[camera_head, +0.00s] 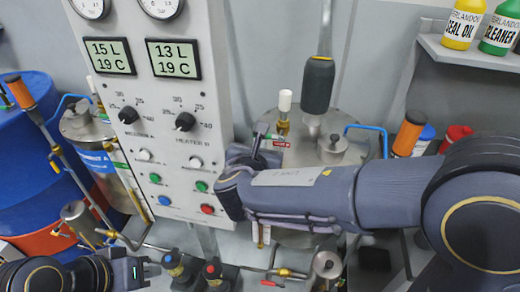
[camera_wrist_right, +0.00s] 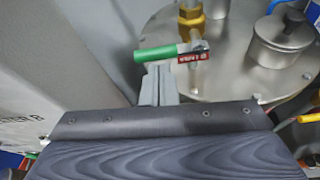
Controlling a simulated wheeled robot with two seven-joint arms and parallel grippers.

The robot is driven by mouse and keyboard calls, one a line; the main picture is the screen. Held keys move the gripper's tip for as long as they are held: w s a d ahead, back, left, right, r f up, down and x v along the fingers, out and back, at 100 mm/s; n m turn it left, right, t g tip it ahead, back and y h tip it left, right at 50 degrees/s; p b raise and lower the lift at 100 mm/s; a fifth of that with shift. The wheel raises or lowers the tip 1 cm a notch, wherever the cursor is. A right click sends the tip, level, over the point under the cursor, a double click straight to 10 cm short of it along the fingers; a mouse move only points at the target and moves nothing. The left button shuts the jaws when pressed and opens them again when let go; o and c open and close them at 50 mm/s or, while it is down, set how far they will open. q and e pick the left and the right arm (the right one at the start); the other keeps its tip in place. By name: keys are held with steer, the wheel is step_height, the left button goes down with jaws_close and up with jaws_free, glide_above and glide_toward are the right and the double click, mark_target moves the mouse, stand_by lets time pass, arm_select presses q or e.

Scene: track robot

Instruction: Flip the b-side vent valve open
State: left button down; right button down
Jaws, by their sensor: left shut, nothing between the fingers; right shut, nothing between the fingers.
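The vent valve on the right-hand tank has a green lever handle (camera_wrist_right: 155,53), a small red and white tag (camera_wrist_right: 195,58) and a brass body (camera_wrist_right: 190,22). In the right wrist view the handle lies about level, pointing left from the body. My left gripper (camera_head: 150,269) is shut and empty at the lower left.
The control panel (camera_head: 170,100) with displays, knobs and buttons stands close left of my right gripper. The steel tank lid (camera_wrist_right: 240,80) carries a lidded pot (camera_wrist_right: 283,40). Blue drums (camera_head: 35,160) stand at the left; bottles (camera_head: 462,25) sit on a shelf at upper right.

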mark_target(272, 136)
steer(key=shift+r+m+b, duration=0.1)
steer(key=shift+m+b, duration=0.3)
steer(key=shift+b, duration=0.65)
steer(key=d+r+m+t+y+b, duration=0.1)
steer(key=m+b, duration=0.2)
steer(key=b, duration=0.4)
steer(key=r+m+t+y+b, duration=0.1)
steer(key=m+b, duration=0.3)
steer(key=b, duration=0.4)
steer(key=d+r+m+t+y+b, duration=0.1)
steer(key=m+y+b, duration=0.1)
steer(key=b, duration=0.6)
steer(key=shift+s+d+r+m+y, duration=0.25)
steer(key=shift+d+r+m+y, duration=0.1)
steer(key=shift+m, duration=0.45)
steer(key=shift+r+p, duration=0.3)
steer(key=shift+p, duration=0.05)
steer(key=shift+a+f, duration=0.1)
